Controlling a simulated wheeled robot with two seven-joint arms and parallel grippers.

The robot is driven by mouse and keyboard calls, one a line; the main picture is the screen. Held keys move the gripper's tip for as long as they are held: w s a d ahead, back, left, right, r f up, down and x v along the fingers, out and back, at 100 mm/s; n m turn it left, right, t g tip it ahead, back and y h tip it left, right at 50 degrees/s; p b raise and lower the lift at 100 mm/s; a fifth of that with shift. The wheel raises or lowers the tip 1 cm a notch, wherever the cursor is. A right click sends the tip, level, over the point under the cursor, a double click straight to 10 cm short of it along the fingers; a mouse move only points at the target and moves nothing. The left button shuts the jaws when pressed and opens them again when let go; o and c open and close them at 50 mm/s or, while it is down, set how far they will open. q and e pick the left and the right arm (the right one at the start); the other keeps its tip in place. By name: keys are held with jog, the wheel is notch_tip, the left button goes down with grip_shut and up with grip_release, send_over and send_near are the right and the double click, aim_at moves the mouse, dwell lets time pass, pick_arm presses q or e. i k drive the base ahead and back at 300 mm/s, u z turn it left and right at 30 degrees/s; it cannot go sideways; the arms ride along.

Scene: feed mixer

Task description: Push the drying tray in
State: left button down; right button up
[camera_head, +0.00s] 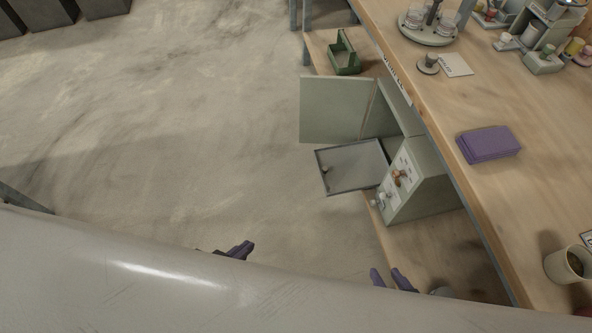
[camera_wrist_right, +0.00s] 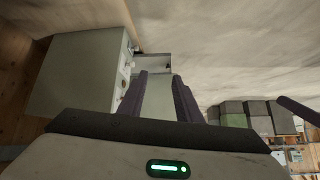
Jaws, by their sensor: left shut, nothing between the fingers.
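The drying tray (camera_head: 350,166) is a flat grey tray with a dark rim and a small knob near its left edge. In the head view it sticks out to the left of the grey-green dryer (camera_head: 430,180), whose door (camera_head: 333,110) stands open behind it. My right gripper (camera_head: 390,279) is open, below and apart from the tray. In the right wrist view its fingers (camera_wrist_right: 158,92) are spread, with the dryer (camera_wrist_right: 80,75) to their left; a pale panel shows between them, and I cannot tell whether it is touched. My left gripper (camera_head: 240,250) is shut and empty over the floor.
The dryer stands on a lower shelf under the wooden bench (camera_head: 470,100). A green bin (camera_head: 344,53) sits farther back on that shelf.

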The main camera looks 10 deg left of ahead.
aim_at(343, 168)
jog(key=u, duration=1.25)
jog(key=i, duration=0.9)
jog(key=z, duration=2.2)
